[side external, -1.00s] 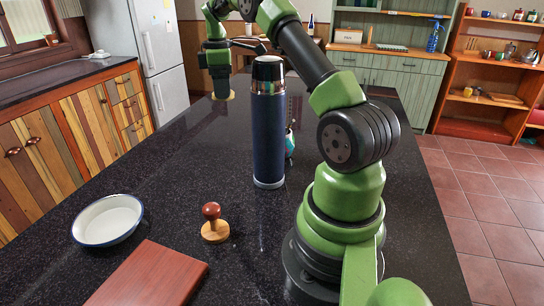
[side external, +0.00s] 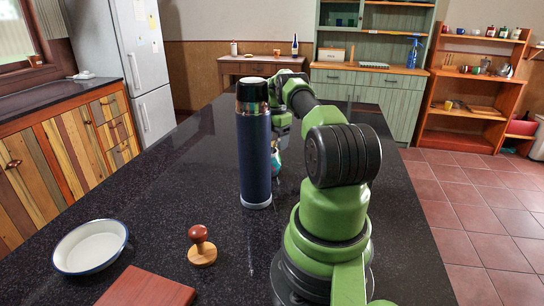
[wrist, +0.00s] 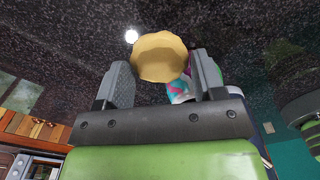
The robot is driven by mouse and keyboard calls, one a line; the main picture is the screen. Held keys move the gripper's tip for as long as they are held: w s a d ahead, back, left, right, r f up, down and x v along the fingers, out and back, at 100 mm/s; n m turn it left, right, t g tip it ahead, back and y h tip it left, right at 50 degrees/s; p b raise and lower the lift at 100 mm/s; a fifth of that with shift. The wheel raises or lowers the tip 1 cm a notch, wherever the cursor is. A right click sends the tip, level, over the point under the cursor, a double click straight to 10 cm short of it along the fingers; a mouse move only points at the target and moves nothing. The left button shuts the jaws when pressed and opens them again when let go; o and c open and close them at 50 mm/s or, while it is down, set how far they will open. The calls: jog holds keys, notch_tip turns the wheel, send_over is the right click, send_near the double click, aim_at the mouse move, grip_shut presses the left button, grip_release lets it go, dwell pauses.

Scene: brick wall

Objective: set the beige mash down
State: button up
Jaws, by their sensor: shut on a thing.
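The beige mash (wrist: 160,57) is a rounded, tan, lobed piece in the wrist view. My gripper (wrist: 162,76) is shut on it, with one grey finger on each side. In the side view my wrist is low beyond the dark blue flask (side external: 255,160), and the fingers and mash are mostly hidden there. A colourful teal, white and pink cup (side external: 275,161) stands just behind the flask; it also shows in the wrist view (wrist: 180,92), close to the right finger. I cannot tell whether the mash touches the counter.
The black speckled counter (side external: 150,185) has free room left of the flask. A white blue-rimmed bowl (side external: 91,246), a wooden stamp with a red-brown knob (side external: 201,250) and a reddish board (side external: 148,289) lie in the near left part.

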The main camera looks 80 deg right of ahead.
jog(key=shift+f, duration=2.2)
jog(key=o, duration=0.7)
